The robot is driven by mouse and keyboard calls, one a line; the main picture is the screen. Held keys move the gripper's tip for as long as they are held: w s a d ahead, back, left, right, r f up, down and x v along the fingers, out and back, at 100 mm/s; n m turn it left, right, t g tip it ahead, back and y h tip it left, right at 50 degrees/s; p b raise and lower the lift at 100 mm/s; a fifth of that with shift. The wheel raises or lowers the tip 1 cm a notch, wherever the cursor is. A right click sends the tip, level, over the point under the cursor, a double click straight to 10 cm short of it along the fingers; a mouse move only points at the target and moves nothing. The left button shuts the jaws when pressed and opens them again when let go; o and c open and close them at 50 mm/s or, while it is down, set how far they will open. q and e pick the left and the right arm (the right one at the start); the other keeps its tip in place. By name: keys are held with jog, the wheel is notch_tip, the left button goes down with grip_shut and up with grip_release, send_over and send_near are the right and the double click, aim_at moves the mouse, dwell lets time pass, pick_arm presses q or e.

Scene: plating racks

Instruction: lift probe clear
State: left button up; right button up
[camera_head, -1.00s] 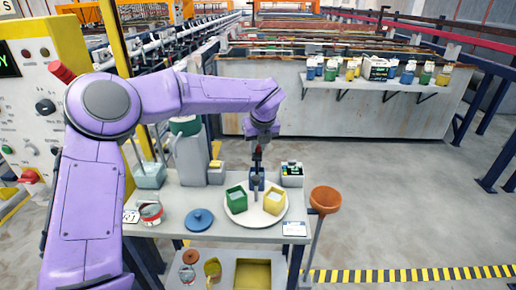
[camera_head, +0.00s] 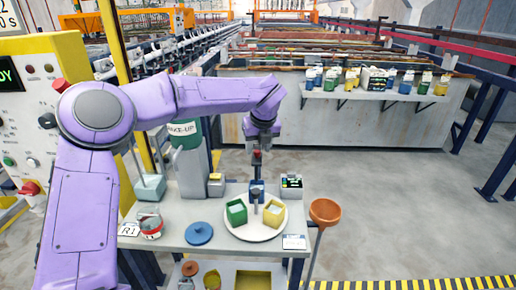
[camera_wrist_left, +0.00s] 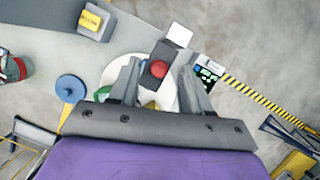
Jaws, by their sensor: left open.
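The probe (camera_head: 257,167) is a slim dark piece with a red top, upright below my left gripper (camera_head: 260,143) and above a small blue holder (camera_head: 258,186). In the left wrist view its dark body (camera_wrist_left: 153,83) and round red top lie between the fingers of the same gripper (camera_wrist_left: 160,73). The fingers are apart, one on each side of it. A pale block shows beyond it. Whether the probe's lower end is still inside the holder is hard to tell. My right gripper is not in view.
A small display box (camera_head: 291,187) stands right of the holder, and an orange funnel (camera_head: 325,211) beyond the bench's right edge.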

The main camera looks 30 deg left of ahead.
pick_arm(q)
jog(key=b+v, duration=0.1)
jog(key=v, duration=0.8)
jog(key=shift+s+r, duration=0.25)
jog(key=shift+r, duration=0.05)
jog(key=shift+d, duration=0.15)
